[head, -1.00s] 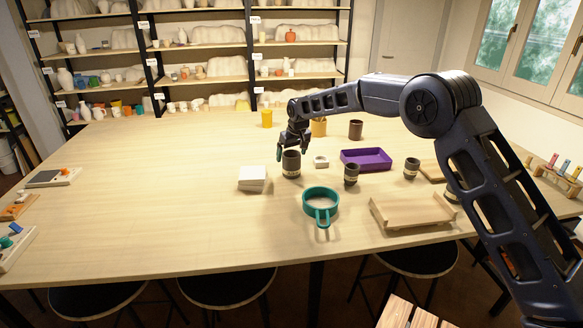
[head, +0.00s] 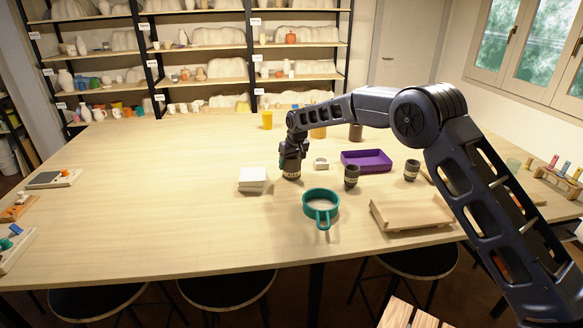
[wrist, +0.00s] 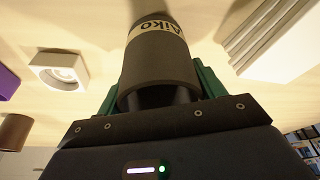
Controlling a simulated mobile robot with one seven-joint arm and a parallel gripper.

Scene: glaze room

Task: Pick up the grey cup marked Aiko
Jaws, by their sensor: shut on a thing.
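The grey cup marked Aiko (wrist: 160,62) stands upright on the table in the wrist view, its name on a pale band. It also shows in the head view (head: 291,173), left of the small white square piece. My gripper (head: 291,158) is over the cup from above and shut on it. In the wrist view the green finger pads (wrist: 158,85) show on both sides of the cup.
White tiles (head: 253,179) are stacked just left of the cup. A small white square piece (head: 321,163) lies right of it. A teal sieve (head: 321,204), a dark cup (head: 351,176) and a purple tray (head: 366,160) are nearby. The table's left half is mostly clear.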

